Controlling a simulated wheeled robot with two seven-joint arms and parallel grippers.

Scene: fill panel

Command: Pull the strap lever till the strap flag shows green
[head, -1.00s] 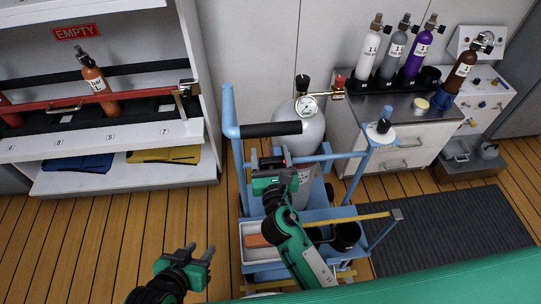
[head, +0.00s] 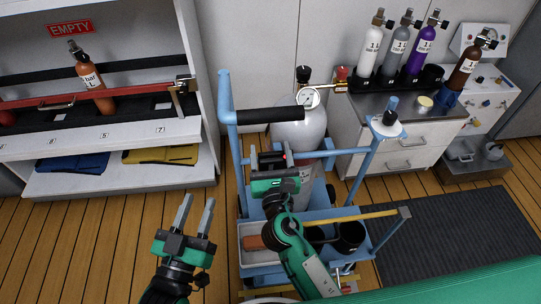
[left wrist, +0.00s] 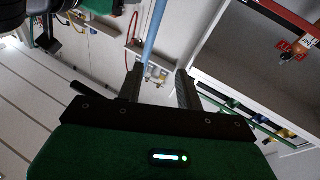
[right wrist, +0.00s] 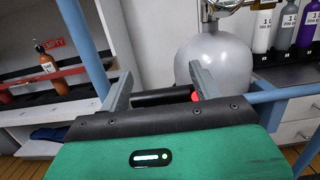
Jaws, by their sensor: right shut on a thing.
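My right gripper (head: 271,160) is on the blue cart (head: 227,95), in front of the grey cylinder (head: 300,136). It is shut on a dark bar, which looks like the strap lever (right wrist: 160,98), between its fingers in the right wrist view. A small red patch, apparently the strap flag (right wrist: 195,96), shows beside the right finger; no green shows on it. The fingers hide part of lever and flag, and the strap itself is hard to make out. My left gripper (head: 197,205) is open and empty, left of the cart above the wooden floor.
A shelf (head: 110,134) with an orange bottle (head: 92,82) stands at left. A cabinet (head: 385,157) with several small cylinders stands at right. Floor left of the cart is clear.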

